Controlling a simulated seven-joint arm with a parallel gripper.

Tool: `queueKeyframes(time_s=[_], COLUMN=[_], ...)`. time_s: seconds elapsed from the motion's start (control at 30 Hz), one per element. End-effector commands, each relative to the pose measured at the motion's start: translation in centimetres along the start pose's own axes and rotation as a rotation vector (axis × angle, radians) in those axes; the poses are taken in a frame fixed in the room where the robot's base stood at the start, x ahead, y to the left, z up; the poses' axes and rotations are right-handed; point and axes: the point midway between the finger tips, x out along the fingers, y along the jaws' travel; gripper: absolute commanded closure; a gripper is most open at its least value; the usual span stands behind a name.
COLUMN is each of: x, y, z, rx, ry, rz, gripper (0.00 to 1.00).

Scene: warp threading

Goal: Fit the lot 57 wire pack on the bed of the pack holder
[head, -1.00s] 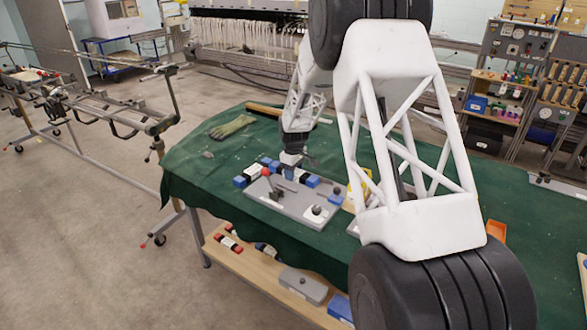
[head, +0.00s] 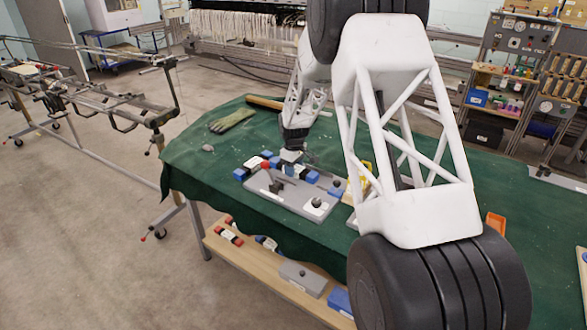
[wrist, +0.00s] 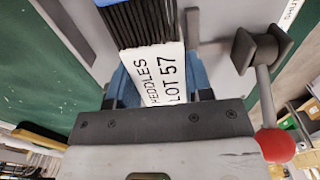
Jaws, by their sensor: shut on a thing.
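The lot 57 wire pack, a bundle of black wires (wrist: 145,22) with a white label (wrist: 165,75) reading "HEDDLES LOT 57", fills the middle of the wrist view. My gripper (wrist: 160,88) is shut on it, with blue parts showing at either side of the label. In the head view my gripper (head: 291,156) is over the pack holder, a grey plate (head: 298,201) on the green table. The holder's lever ends in a red knob (wrist: 275,145), beside my gripper. The pack's underside is hidden, so I cannot tell whether it touches the bed.
Several blue-ended blocks (head: 310,177) lie around the holder's back. A green glove (head: 231,120) lies on the green cloth (head: 200,165) at the back left. A shelf (head: 262,268) below the table front holds more blocks. The table's left side is mostly clear.

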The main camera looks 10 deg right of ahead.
Motion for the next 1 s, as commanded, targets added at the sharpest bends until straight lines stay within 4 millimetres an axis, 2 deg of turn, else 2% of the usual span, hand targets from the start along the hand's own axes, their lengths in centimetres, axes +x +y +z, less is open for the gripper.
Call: queueKeyframes(time_s=[0.47,1.0], x=[-0.07,0.74], y=[0.03,0.01], z=[0.00,0.01], rx=[0.000,0.000], ry=[0.001,0.000], rz=[0.001,0.000], gripper=[0.91,0.91])
